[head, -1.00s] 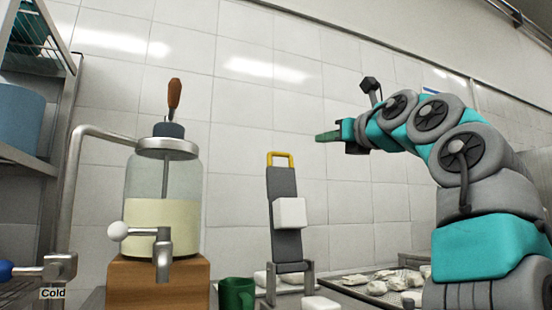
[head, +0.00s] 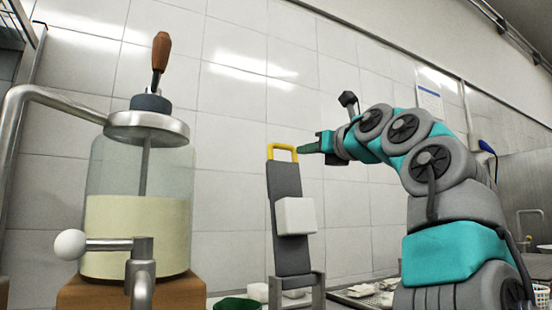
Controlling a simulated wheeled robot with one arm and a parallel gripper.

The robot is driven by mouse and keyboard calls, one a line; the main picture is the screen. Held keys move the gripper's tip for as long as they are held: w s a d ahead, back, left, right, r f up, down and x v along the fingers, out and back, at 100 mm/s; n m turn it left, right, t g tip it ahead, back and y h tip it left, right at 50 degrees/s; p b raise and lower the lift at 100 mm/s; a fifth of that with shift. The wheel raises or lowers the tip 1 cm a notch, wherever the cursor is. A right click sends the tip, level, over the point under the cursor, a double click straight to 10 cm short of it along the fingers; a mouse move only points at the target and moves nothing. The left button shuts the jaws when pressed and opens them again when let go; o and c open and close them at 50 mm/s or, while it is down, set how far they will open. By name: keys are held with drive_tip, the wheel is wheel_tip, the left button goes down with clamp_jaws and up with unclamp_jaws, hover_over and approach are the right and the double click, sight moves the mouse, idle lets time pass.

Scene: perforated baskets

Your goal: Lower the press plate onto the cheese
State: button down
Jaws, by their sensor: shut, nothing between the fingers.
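The press plate (head: 287,190) is a long dark grey board, standing nearly upright in a grey metal bracket (head: 303,281). It has a yellow loop handle (head: 283,147) on top and a white block (head: 296,216) on its face. My gripper (head: 308,147), with green fingers, is shut and empty. Its tips are just right of the handle; I cannot tell whether they touch it. Small white pieces (head: 258,292) show low by the bracket; I cannot tell whether one is the cheese. The foot of the bracket is cut off by the lower edge.
A glass jar (head: 140,215) of pale yellow liquid, with a metal lid and wooden-handled rod, stands at left. A tap (head: 142,262) with a white knob is before it. A green object (head: 237,303) is at the bottom edge. A tray (head: 362,294) of white pieces lies right of the bracket.

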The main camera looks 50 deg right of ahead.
drive_tip(key=r+p, duration=0.1)
drive_tip(key=p, duration=0.4)
hover_over(286, 178)
drive_tip(key=shift+r, duration=0.2)
drive_tip(key=shift+w+d+f, duration=0.15)
drive_tip(key=shift+w+d, duration=0.05)
drive_tip(key=shift+w, duration=0.3)
